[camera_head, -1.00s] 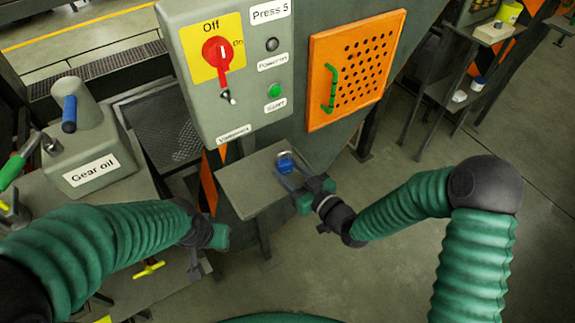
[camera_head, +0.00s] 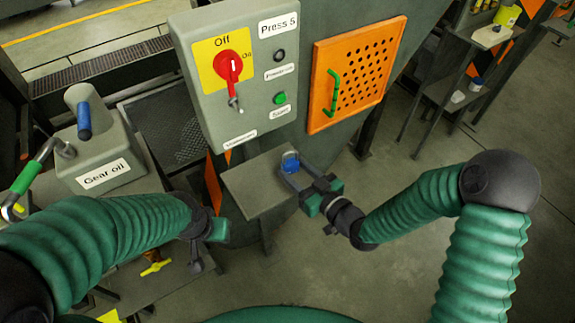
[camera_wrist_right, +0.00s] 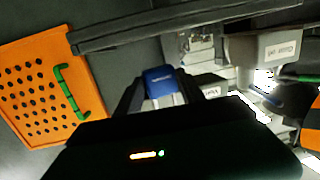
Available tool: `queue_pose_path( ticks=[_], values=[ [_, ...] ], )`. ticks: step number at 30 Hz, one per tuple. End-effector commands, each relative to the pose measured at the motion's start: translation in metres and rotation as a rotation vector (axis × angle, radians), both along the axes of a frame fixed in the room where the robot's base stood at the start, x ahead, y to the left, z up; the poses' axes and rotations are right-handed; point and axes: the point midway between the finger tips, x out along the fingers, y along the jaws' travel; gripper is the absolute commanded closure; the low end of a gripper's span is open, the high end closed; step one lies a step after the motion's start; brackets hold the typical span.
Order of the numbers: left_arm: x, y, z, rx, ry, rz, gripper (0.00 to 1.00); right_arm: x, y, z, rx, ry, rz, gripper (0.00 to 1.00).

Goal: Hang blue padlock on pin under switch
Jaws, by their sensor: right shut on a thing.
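The blue padlock (camera_head: 290,164) is between the fingers of my right gripper (camera_head: 291,170), above or at the small grey shelf (camera_head: 246,186) below the control box. The right wrist view also shows the padlock (camera_wrist_right: 162,82) between the two dark fingers. The right gripper is shut on it. The red switch (camera_head: 229,66) sits on a yellow plate marked Off, and a small metal pin (camera_head: 235,103) sticks out under it. The padlock is below and right of the pin, apart from it. My left gripper (camera_head: 218,229) is only partly visible at the end of the left arm; its fingers cannot be made out.
The grey control box (camera_head: 205,120) has labels and a green button (camera_head: 279,98). An orange perforated panel (camera_head: 357,75) with a green handle is to its right. A Gear oil tank (camera_head: 100,155) stands at left. Floor is clear at lower right.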

Motion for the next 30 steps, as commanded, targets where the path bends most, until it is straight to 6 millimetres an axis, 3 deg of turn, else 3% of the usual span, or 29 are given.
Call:
queue_pose_path(
  ticks=[14, 17, 20, 27, 30],
  values=[
    [0.000, 0.000, 0.000, 0.000, 0.000, 0.000, 0.64, 0.000, 0.000, 0.001, 0.000, 0.000, 0.000, 0.90],
    [0.000, 0.000, 0.009, 0.000, 0.000, 0.000, 0.64, -0.003, 0.001, 0.007, 0.000, 0.000, 0.005, 0.90],
    [0.000, 0.000, 0.035, 0.000, 0.001, 0.000, 0.64, -0.015, 0.004, 0.028, -0.003, 0.001, 0.025, 0.90],
    [0.001, 0.000, 0.139, 0.000, -0.001, 0.000, 0.64, -0.071, 0.015, 0.108, -0.010, -0.002, 0.120, 0.90],
    [0.000, 0.000, 0.174, 0.000, -0.001, 0.000, 0.64, -0.095, 0.017, 0.137, -0.006, -0.001, 0.156, 0.90]
  ],
)
